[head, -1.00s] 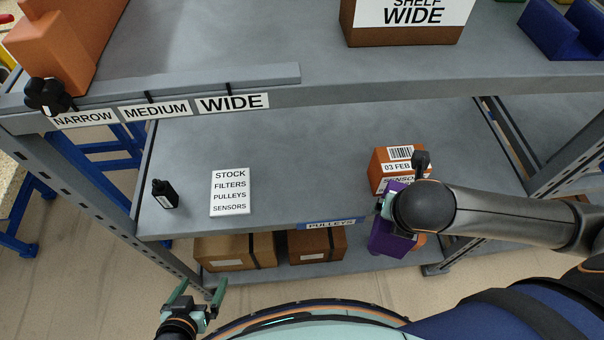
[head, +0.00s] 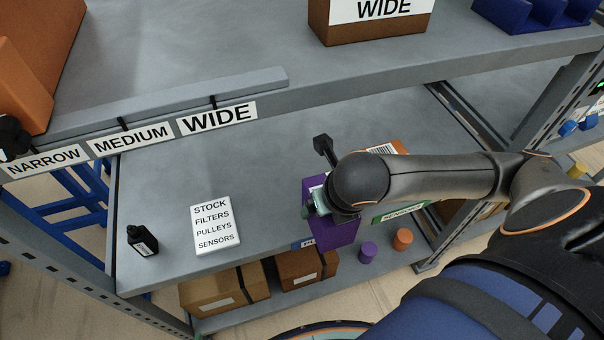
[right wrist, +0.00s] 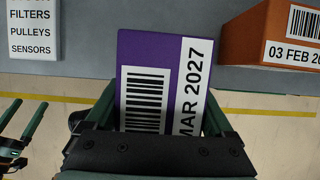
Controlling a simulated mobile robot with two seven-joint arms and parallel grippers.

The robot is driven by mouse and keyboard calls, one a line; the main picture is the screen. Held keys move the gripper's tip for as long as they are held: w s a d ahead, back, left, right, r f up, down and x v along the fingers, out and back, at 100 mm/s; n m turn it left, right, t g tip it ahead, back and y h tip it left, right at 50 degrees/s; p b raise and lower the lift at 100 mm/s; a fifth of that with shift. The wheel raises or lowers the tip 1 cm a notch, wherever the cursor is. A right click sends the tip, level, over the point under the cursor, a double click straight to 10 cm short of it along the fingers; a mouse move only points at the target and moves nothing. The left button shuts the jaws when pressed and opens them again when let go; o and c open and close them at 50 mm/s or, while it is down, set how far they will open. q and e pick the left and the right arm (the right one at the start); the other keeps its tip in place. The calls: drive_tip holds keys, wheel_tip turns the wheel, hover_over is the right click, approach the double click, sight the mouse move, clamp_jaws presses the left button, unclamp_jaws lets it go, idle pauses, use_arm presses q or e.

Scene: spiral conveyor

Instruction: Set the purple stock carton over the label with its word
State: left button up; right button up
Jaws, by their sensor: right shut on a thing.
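The purple carton (head: 333,231) is in my right gripper (head: 322,203), in front of the middle shelf's front edge. In the right wrist view the purple carton (right wrist: 150,60) shows a barcode and "MAR 2027", with a green finger on each side. A blue label (head: 308,243) on the shelf edge is mostly hidden behind the carton; only the start of its word shows. A green label (head: 400,213) lies farther right, partly covered by my arm. A white card (head: 215,226) on the shelf lists STOCK, FILTERS, PULLEYS, SENSORS. My left gripper is outside the head view.
An orange carton (head: 390,147) stands on the shelf behind my right arm; it also shows in the right wrist view (right wrist: 275,35). A black bottle (head: 142,240) stands at the left. Brown boxes (head: 222,291) sit on the lower shelf. The shelf between card and purple carton is clear.

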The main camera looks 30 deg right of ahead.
drive_tip(key=b, duration=0.1)
drive_tip(key=w+b, duration=0.1)
drive_tip(key=shift+w+d+f+b, duration=0.1)
drive_tip(key=shift+f+b, duration=0.25)
drive_tip(key=shift+w+d+r+b, duration=0.15)
drive_tip(key=shift+w+b, duration=0.15)
drive_tip(key=shift+w, duration=0.3)
drive_tip(key=shift+w+d+f+b, duration=0.15)
drive_tip(key=shift+w+b, duration=0.1)
drive_tip(key=shift+w, duration=0.3)
drive_tip(key=w, duration=0.2)
drive_tip(key=w+d+r+p, duration=0.1)
drive_tip(key=w, duration=0.4)
drive_tip(key=w+d, duration=0.1)
drive_tip(key=w, duration=0.2)
drive_tip(key=shift+d+f, duration=0.1)
drive_tip(key=shift+d, duration=0.1)
wheel_tip(320, 180, down, 4)
drive_tip(key=shift+r, duration=0.25)
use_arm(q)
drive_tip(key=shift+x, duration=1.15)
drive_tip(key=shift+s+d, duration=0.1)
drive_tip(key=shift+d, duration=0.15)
